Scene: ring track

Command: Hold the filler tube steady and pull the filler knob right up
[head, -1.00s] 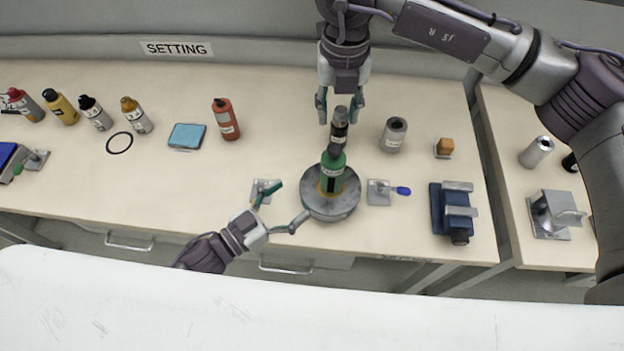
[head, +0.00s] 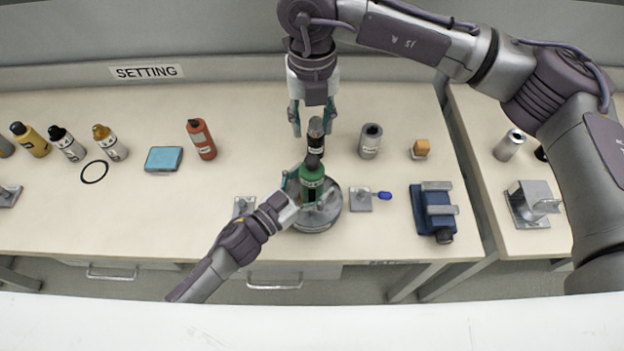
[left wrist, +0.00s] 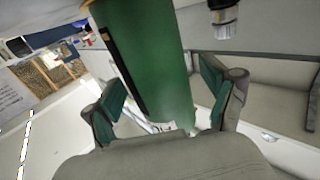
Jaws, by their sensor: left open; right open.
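The green filler tube (head: 313,187) stands upright on a round grey base (head: 318,222). A dark filler knob (head: 313,162) shows at its top. A black cylinder with a grey top (head: 316,139) appears directly above the knob in the picture; I cannot tell whether it joins it or stands behind. My left gripper (head: 306,185) is open, with its fingers around the tube.
A grey cylinder (head: 370,142) and an orange block (head: 420,149) stand to the right. A bracket with a blue-tipped lever (head: 361,198) sits right of the base, and a blue vice (head: 434,212) further right.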

